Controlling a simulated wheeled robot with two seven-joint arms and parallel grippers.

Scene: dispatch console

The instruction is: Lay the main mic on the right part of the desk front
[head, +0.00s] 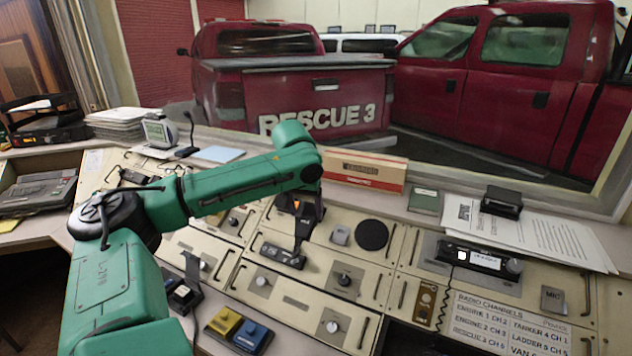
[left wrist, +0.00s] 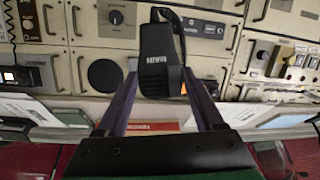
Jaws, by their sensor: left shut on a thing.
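The main mic (head: 307,222) is a black hand mic with pale lettering on its face. My left gripper (head: 305,203) is shut on it and holds it in front of the sloped console, around the middle of the head view. In the left wrist view the mic (left wrist: 158,62) sits between the two fingers (left wrist: 157,80), with a dark cord at its far end. A small orange patch shows beside it. Whether the mic touches the console panel is hard to tell. My right gripper is not in view. The desk front shows only partly at the bottom of the head view.
A black panel unit (head: 283,255) lies just below the mic. A round speaker (head: 372,235) and a radio (head: 479,259) are to the right. Yellow (head: 224,322) and blue (head: 252,337) boxes stand at the front left. A cardboard box (head: 364,171) stands on the ledge behind.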

